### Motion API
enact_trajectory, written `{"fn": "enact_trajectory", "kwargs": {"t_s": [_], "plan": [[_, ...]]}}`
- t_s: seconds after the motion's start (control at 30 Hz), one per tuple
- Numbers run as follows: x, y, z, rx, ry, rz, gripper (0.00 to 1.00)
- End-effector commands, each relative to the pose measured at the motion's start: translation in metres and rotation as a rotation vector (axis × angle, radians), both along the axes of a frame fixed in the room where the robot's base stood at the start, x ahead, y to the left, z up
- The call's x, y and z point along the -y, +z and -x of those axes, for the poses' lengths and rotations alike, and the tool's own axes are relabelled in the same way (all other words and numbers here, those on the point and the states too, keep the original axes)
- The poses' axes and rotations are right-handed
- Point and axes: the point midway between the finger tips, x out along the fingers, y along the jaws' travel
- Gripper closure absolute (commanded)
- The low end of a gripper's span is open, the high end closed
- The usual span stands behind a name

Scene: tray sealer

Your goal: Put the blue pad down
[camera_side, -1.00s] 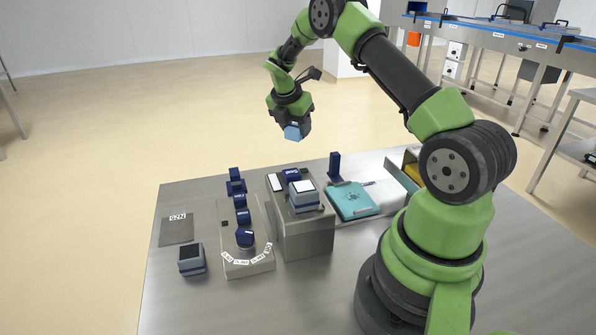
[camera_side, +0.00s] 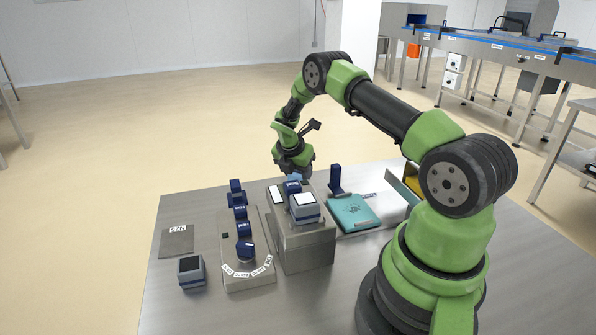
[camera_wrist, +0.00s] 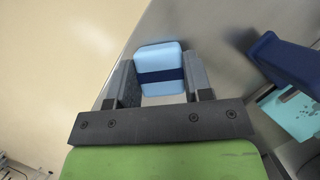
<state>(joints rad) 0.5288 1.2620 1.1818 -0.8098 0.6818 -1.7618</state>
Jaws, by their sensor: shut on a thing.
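The blue pad (camera_wrist: 160,60) is light blue with a dark blue band. In the wrist view it sits between the two grey fingers of my gripper (camera_wrist: 160,85), which is shut on it. In the side view my gripper (camera_side: 294,168) is low at the table's far edge, behind the steel box. Only a small part of the blue pad (camera_side: 295,177) shows there below the gripper. I cannot tell whether the pad touches the table.
A steel box (camera_side: 306,252) carries a grey-blue block (camera_side: 304,208). A dark blue upright holder (camera_side: 336,180) stands right of my gripper, near a teal folder (camera_side: 352,212).

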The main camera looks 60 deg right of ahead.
Motion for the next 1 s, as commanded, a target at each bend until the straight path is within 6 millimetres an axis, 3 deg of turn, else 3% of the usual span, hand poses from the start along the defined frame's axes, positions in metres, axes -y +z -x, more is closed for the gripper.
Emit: {"fn": "enact_trajectory", "kwargs": {"t_s": [0.13,0.17,0.27,0.67,1.0], "plan": [[0.000,-0.003,0.000,-0.001,0.000,0.000,0.76],[0.000,-0.003,0.000,0.000,-0.001,0.000,0.52],[0.000,-0.002,0.000,0.000,-0.001,0.000,0.29],[-0.002,0.007,-0.001,0.001,0.000,0.001,0.29],[-0.029,0.072,-0.001,0.002,0.000,0.003,0.29]]}}
